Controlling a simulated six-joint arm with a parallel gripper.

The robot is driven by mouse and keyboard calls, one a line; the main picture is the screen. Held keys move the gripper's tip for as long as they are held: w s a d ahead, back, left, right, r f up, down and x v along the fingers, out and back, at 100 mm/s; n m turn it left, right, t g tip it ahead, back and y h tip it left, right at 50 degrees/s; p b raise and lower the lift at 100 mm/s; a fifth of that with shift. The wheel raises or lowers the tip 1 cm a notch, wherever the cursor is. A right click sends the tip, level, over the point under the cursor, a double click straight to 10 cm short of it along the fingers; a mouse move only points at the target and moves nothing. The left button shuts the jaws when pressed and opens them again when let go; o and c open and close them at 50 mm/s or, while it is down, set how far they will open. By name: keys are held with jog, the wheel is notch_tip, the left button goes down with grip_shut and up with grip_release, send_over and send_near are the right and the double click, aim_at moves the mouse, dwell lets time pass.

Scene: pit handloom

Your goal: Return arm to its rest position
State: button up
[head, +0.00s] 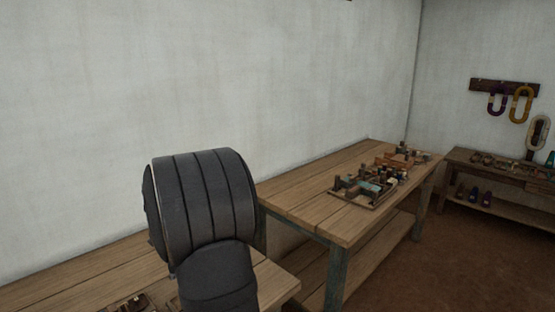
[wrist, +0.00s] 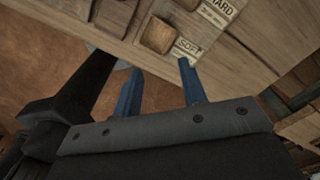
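My gripper (wrist: 158,72) shows in the wrist view as two blue fingers standing apart, with nothing between them. It is open and empty. Below the fingertips in the picture is brown floor, and the edge of a wooden bench (wrist: 98,35) lies just beyond them. In the head view a dark, ribbed part of my arm (head: 203,205) rises at the lower middle. My gripper is out of that view.
Wooden compartments (wrist: 158,36) and labels reading HARD (wrist: 222,8) and SOFT (wrist: 187,46) lie near the fingertips. A wooden table (head: 295,205) holds a tray of small blocks (head: 345,201). A shelf bench (head: 500,205) and hanging yarn loops (head: 520,104) are at right.

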jog(key=s+d+f, duration=0.2)
jog(key=s+d, duration=0.5)
jog(key=a+f, duration=0.1)
jog(key=a, duration=0.1)
jog(key=a+f, duration=0.2)
jog(key=a, duration=0.1)
jog(key=s+a+f, duration=0.1)
jog(key=a+f, duration=0.1)
jog(key=a, duration=0.1)
jog(key=shift+a, duration=0.25)
jog(key=shift+a+f, duration=0.4)
jog(key=shift+a, duration=0.3)
jog(key=o, duration=1.4)
jog(key=shift+c, duration=0.2)
jog(key=s+a+r+n+g+y, duration=0.2)
jog(key=a+r+n, duration=0.7)
jog(key=a+r, duration=1.2)
jog(key=x, duration=0.9)
jog(key=shift+f, duration=0.2)
